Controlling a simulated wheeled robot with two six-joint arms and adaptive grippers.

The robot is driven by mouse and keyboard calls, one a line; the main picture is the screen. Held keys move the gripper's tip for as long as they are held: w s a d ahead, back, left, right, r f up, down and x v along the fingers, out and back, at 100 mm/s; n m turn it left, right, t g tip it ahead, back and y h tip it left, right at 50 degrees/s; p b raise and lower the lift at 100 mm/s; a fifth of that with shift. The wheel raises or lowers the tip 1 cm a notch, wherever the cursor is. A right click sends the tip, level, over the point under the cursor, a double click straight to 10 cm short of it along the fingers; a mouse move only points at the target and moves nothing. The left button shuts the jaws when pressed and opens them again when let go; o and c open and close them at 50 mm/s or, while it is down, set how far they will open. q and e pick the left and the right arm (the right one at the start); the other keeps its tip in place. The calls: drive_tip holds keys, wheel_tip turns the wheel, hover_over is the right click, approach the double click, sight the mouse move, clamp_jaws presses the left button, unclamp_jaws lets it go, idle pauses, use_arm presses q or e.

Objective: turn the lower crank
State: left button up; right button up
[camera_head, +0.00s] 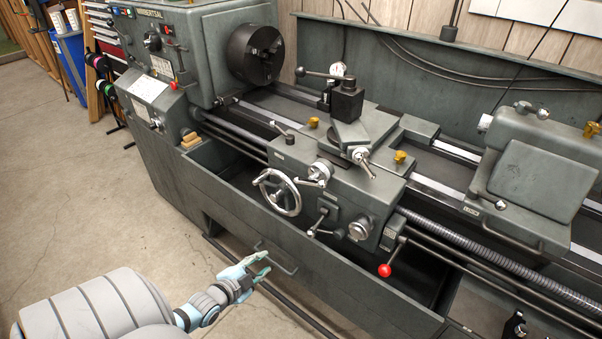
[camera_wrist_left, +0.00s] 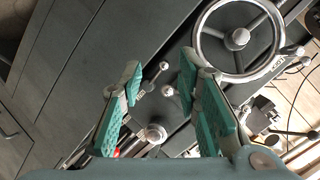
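The lathe's carriage apron carries a chrome handwheel (camera_head: 277,192) at its left. Above and right of it is a small crank (camera_head: 319,172), and a higher crank (camera_head: 361,160) sits at the tool slide. A short ball-ended lever (camera_head: 317,224) is low on the apron. I cannot tell which the task means by the lower crank. My left gripper (camera_head: 267,263) is open and empty in front of the lathe, below the apron. In the left wrist view, the handwheel (camera_wrist_left: 239,39) lies beyond the right finger, and the ball-ended lever (camera_wrist_left: 164,66) shows between the open fingers. My right gripper is not in view.
A red-ball lever (camera_head: 385,270) sticks out at the apron's lower right, and a round knob (camera_head: 360,229) is beside it. The tray front with a handle (camera_head: 277,260) stands close to my left gripper. Free floor (camera_head: 70,200) lies at the left.

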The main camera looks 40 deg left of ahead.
sight(307, 184)
use_arm(q)
drive_tip(key=w+d+r+m+t+h, duration=0.1)
drive_tip(key=w+r+m+t, duration=0.2)
drive_tip(key=r, duration=0.6)
drive_tip(key=w+r+m+t+h, duration=0.15)
drive_tip(key=w+r, duration=0.25)
drive_tip(key=r, duration=0.5)
drive_tip(key=shift+t+y, duration=0.25)
drive_tip(key=shift+y, duration=0.2)
drive_tip(key=w+b, duration=0.3)
drive_tip(key=w, duration=0.1)
drive_tip(key=w+b, duration=0.3)
drive_tip(key=w, duration=0.1)
drive_tip(key=w+b, duration=0.4)
drive_tip(key=w, duration=0.1)
drive_tip(key=shift+a+f, duration=0.1)
drive_tip(key=shift+f, duration=0.3)
drive_tip(key=shift+w+r+b, duration=0.35)
drive_tip(key=shift+w+b, duration=0.05)
drive_tip(key=shift+w, duration=0.1)
clamp_jaws()
